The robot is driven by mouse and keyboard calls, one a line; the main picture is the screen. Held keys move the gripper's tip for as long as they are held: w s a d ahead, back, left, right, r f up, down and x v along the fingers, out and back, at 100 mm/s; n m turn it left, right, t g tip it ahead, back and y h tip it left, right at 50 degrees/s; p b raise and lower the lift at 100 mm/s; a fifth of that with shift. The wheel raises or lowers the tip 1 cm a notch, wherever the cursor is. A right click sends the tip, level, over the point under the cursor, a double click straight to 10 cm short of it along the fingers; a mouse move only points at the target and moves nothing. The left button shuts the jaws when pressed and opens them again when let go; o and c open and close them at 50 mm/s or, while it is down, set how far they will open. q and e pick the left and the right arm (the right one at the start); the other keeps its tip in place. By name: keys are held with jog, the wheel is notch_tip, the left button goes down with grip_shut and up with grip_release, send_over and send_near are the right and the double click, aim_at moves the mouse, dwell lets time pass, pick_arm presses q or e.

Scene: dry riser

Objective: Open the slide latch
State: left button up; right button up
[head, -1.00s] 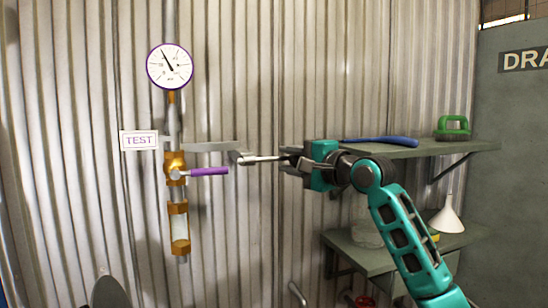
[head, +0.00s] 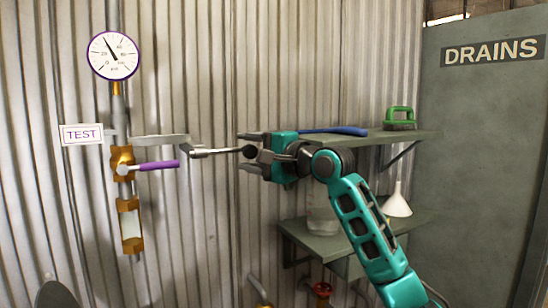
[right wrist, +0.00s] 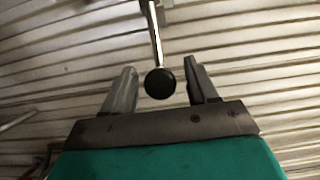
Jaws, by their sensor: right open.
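A grey metal rod (head: 215,152) with a round black knob (head: 249,151) at its right end sticks out from a flat grey bar (head: 160,140) by the corrugated wall. I take this to be the slide latch's handle. My right gripper (head: 244,152) is open, its jaws above and below the knob in the head view. In the right wrist view the knob (right wrist: 160,83) sits between the two open fingers (right wrist: 158,68), with a gap on each side. The rod (right wrist: 155,35) runs away from it. My left gripper is out of view.
Left of the latch are a brass valve (head: 122,162) with a purple lever (head: 158,165), a pressure gauge (head: 114,56) and a TEST sign (head: 81,134).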

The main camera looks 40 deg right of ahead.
jog(key=s+d+b, duration=0.1)
jog(key=s, duration=1)
jog(key=shift+d+b, duration=0.35)
jog(key=shift+b, duration=0.05)
jog(key=w+a+f+n+g+h, duration=0.1)
jog(key=w+f, duration=0.2)
jog(key=f, duration=0.5)
jog(key=w+a+f+n+g, duration=0.1)
jog(key=w+f+n, duration=0.15)
jog(key=f, duration=0.55)
jog(key=s+a+f+n+g+h+p, duration=0.1)
jog(key=a+f+n, duration=0.15)
jog(key=f, duration=0.65)
jog(key=s+a+f+n+g, duration=0.1)
jog(key=a+f+n, duration=0.15)
jog(key=f, duration=0.75)
jog(key=s+a+f+n+g+y+p, duration=0.1)
jog(key=s+a+f+n+g, duration=0.2)
jog(key=s+a+f+n, duration=0.7)
jog(key=s+a+f, duration=0.6)
jog(key=a+f, duration=0.1)
jog(key=a, duration=0.1)
jog(key=shift+s+f, duration=0.2)
jog(key=shift+f, duration=0.05)
jog(key=shift+d, duration=0.1)
